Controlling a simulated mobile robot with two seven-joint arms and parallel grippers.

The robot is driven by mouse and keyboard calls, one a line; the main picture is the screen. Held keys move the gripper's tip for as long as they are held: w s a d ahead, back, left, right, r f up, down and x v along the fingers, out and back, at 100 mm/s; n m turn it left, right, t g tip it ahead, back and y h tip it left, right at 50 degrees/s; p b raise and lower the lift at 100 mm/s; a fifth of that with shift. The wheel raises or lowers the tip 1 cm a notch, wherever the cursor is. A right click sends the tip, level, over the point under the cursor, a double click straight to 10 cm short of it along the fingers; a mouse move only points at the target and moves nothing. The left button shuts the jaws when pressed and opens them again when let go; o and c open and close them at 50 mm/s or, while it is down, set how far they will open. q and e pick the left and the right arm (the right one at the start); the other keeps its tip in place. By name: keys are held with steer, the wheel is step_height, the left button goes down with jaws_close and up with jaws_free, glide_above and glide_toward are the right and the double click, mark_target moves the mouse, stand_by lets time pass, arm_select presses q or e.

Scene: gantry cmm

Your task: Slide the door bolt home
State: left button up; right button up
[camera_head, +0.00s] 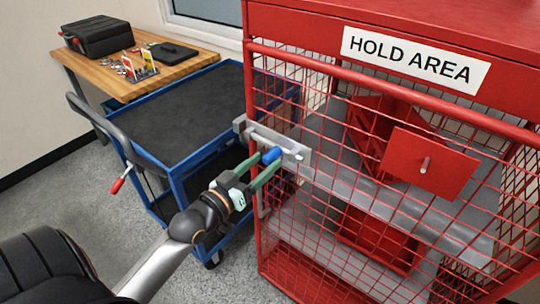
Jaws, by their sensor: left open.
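The door bolt is a grey metal bar and bracket (296,151) at the left edge of the red mesh cage door (390,190). It has a blue knob (271,155). My left gripper (266,157) reaches up from the lower left to the bolt. Its two green fingers are open, one on either side of the blue knob. I cannot tell whether they touch it. A grey keeper (240,124) is at the cage's left post. How far the bolt enters it is too small to tell. My right gripper is not in view.
A blue cart (200,105) with a dark top stands left of the cage. Behind it, a wooden bench (95,72) holds a black case (98,36) and small items. Red parts lie on a shelf inside the cage.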

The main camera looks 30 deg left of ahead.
arm_select(q)
steer(key=shift+w+d, duration=0.15)
steer(key=shift+w, duration=1.3)
steer(key=shift+c, duration=0.4)
jaws_close()
